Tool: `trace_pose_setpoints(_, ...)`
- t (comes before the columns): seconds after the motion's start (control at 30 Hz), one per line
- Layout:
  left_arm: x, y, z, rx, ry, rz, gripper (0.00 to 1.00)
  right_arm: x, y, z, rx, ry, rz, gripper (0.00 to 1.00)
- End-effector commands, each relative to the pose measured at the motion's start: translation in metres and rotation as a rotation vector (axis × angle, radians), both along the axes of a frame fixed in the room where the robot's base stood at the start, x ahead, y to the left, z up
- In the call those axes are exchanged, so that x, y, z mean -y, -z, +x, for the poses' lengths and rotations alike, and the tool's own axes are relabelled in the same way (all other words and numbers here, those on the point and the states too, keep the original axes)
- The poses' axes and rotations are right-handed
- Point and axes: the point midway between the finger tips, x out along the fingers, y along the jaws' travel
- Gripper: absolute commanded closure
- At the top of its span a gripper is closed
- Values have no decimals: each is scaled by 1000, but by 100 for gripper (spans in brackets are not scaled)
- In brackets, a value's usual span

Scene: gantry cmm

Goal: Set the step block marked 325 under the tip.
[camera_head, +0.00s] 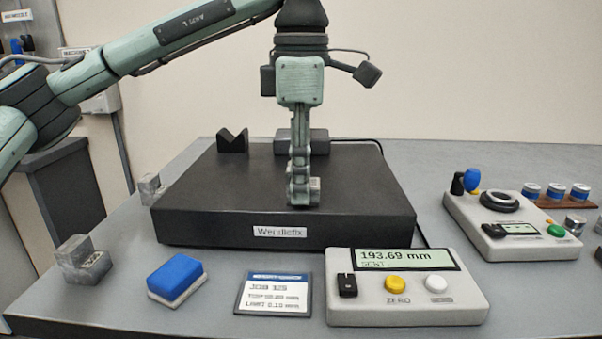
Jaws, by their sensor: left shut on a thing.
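My left gripper (303,192) is shut on a small grey metal block (315,190), low over the front part of the black surface plate (330,227); I cannot tell whether the block touches the plate. Its marking is not readable, and the fingers cover part of it. Two other grey step blocks stand on the table at the left: a larger one (82,259) at the front and a smaller one (150,188) beside the plate. I cannot make out the tip; my arm covers the middle of the plate. My right gripper is not in view.
A black V-block (233,141) stands on the plate's back left. In front lie a blue-and-white sponge (176,277), a job card (273,293) and a readout box (405,288) showing 193.69 mm. A joystick console (512,228) stands right. The plate's right side is clear.

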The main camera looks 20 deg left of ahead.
Motion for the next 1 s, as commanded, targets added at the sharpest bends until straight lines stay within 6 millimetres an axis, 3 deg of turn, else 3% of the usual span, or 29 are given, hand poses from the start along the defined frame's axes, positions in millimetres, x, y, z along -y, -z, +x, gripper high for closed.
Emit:
trace_pose_setpoints(0.27,0,0,0,0,0,0,100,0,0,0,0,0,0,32)
trace_pose_setpoints(0.3,0,0,0,0,0,0,63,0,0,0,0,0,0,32)
trace_pose_setpoints(0.47,0,0,0,0,0,0,43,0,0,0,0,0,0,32)
trace_pose_setpoints(0.67,0,0,0,0,0,0,42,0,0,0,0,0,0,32)
trace_pose_setpoints(0.83,0,1,0,-1,0,1,25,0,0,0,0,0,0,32)
trace_pose_setpoints(1.0,0,1,0,-1,0,0,25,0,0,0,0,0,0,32)
